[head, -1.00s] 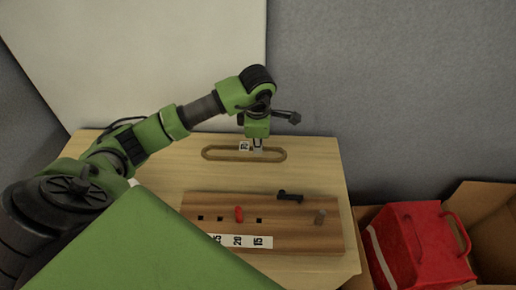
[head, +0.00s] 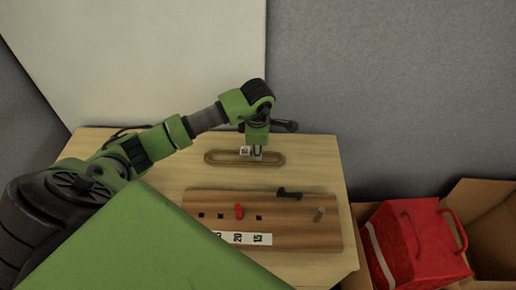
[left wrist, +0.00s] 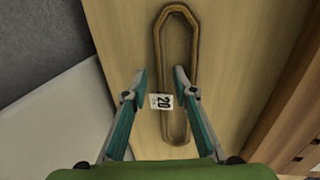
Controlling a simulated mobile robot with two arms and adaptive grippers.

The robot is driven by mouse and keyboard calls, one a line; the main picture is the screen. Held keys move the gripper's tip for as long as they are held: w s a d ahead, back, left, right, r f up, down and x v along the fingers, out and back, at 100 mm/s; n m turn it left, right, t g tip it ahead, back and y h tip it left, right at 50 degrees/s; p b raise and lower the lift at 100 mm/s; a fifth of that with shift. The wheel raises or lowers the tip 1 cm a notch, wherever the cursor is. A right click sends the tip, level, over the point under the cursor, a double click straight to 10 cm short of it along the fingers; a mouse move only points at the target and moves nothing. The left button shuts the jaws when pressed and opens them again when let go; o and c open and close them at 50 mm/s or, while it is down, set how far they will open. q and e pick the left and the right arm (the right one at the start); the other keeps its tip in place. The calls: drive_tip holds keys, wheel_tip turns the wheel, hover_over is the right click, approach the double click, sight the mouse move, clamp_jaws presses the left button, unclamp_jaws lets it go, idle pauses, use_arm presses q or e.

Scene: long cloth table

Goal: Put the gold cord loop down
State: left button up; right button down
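The gold cord loop (head: 220,161) is a long narrow oval lying at the back of the wooden table. It also shows in the left wrist view (left wrist: 196,60), lengthwise, with a white tag (left wrist: 161,102) marked 20 on one long side. My left gripper (head: 257,155) points down at that tagged side. In the left wrist view its fingers (left wrist: 161,74) are apart, one outside the loop and one over its inside, with cord showing between them. Neither finger visibly presses the cord. My right gripper is in neither view.
A brown board (head: 285,235) with square holes and number labels lies in front of the loop. A red bag (head: 410,245) sits in a cardboard box (head: 495,225) at right.

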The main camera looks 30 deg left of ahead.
use_arm(q)
wheel_tip(320, 180, up, 12)
drive_tip(key=s+d+b, duration=0.1)
drive_tip(key=s, duration=0.1)
idle(0.4)
drive_tip(key=shift+d+r, duration=0.1)
